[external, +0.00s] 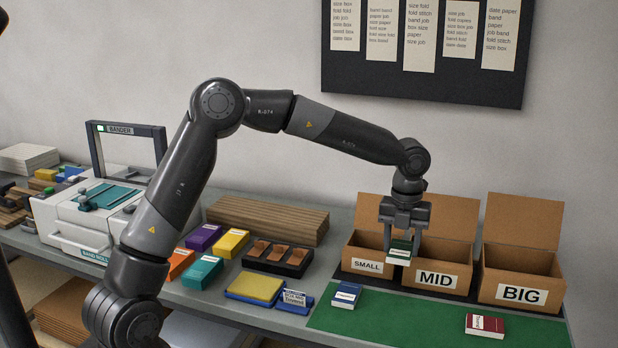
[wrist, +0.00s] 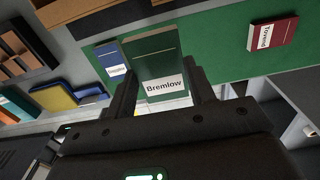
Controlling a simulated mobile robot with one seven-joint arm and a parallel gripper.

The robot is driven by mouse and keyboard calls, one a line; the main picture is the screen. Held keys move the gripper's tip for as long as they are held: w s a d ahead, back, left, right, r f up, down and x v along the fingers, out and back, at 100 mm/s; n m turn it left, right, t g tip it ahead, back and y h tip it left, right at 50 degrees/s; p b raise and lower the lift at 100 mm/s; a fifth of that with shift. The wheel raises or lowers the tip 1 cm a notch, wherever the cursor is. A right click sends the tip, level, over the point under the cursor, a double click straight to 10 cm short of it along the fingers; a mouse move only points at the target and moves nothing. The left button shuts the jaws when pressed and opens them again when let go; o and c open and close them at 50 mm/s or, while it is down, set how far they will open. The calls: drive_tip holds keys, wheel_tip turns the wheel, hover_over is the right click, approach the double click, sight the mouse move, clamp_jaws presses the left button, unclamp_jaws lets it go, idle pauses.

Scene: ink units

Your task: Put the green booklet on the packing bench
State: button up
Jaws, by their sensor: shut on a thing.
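The green booklet (external: 400,249) is gripped upright in my gripper (external: 402,232), in front of the boxes marked SMALL and MID. In the wrist view the green booklet (wrist: 155,58) lies between both fingers, with a white label reading Bremlow. My gripper is shut on it and holds it above the bench. A green mat (external: 420,318) covers the right part of the long grey bench. Whether this part is the packing bench is not labelled. The mat also shows in the wrist view (wrist: 220,38).
A blue booklet (external: 346,294) and a red booklet (external: 485,325) lie on the mat, with bare mat between them. Open cardboard boxes marked SMALL (external: 367,265), MID (external: 436,279) and BIG (external: 523,294) stand behind. Coloured blocks, a dark tray (external: 277,261) and a bander (external: 85,215) are left.

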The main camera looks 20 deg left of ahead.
drive_tip(key=s+d+f, duration=0.1)
drive_tip(key=s+d, duration=0.4)
drive_tip(key=s, duration=0.4)
drive_tip(key=s+d+f, duration=0.1)
drive_tip(key=s+d, duration=0.4)
drive_tip(key=s, duration=0.5)
hover_over(427, 324)
wheel_tip(427, 324, down, 7)
drive_tip(key=shift+r, duration=0.15)
drive_tip(key=shift+f, duration=1.95)
drive_tip(key=shift+f, duration=0.1)
drive_tip(key=o, duration=1)
